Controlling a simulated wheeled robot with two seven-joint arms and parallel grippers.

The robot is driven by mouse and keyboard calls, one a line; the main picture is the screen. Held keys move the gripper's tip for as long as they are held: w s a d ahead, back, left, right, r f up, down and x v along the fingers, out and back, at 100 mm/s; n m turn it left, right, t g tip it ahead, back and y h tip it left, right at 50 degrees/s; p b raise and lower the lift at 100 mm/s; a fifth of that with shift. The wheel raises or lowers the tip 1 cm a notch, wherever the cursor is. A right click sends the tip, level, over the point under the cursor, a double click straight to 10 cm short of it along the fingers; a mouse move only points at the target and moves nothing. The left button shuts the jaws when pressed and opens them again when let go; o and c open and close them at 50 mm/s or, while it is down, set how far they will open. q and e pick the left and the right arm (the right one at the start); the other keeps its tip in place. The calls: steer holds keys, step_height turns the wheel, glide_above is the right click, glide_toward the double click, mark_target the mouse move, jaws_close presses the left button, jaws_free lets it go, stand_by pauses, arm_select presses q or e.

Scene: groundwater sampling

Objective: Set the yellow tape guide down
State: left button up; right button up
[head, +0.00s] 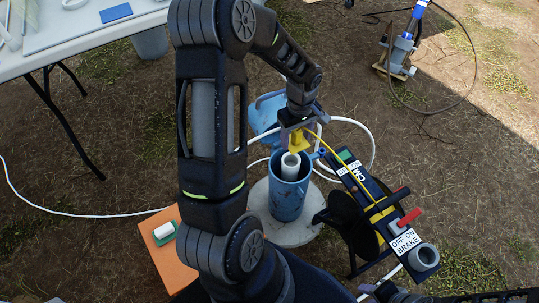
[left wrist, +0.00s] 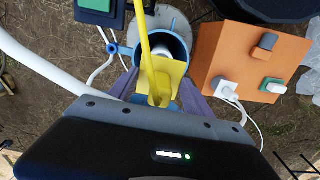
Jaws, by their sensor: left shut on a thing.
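The yellow tape guide (head: 299,141) is held in my left gripper (head: 297,128), just above the open top of the blue well pipe (head: 287,201). A white inner pipe (head: 291,166) stands inside the well pipe. In the left wrist view the guide (left wrist: 172,72) sits between the two fingers of my left gripper (left wrist: 160,97), in front of the pipe's mouth. Yellow tape (head: 340,168) runs from the guide to the reel (head: 383,212) on the right. I cannot tell whether the guide touches the pipe. My right gripper does not show.
An orange box (head: 176,265) with a white plug and a green switch stands left of the well. A white table (head: 75,38) is at the upper left. White hose loops around the well. A small pump stand (head: 397,58) is at the upper right.

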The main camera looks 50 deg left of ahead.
mark_target(293, 148)
arm_select(q)
steer(key=shift+a, duration=0.45)
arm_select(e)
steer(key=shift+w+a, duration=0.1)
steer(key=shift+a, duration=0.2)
arm_select(q)
steer(key=shift+f+b, duration=0.65)
steer(key=shift+f, duration=2.5)
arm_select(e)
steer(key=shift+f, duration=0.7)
arm_select(q)
steer(key=shift+f+b, duration=0.45)
steer(key=shift+f, duration=1.45)
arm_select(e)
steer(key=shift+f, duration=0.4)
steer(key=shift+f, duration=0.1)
arm_select(q)
steer(key=o, duration=1.4)
steer(key=shift+f, duration=0.1)
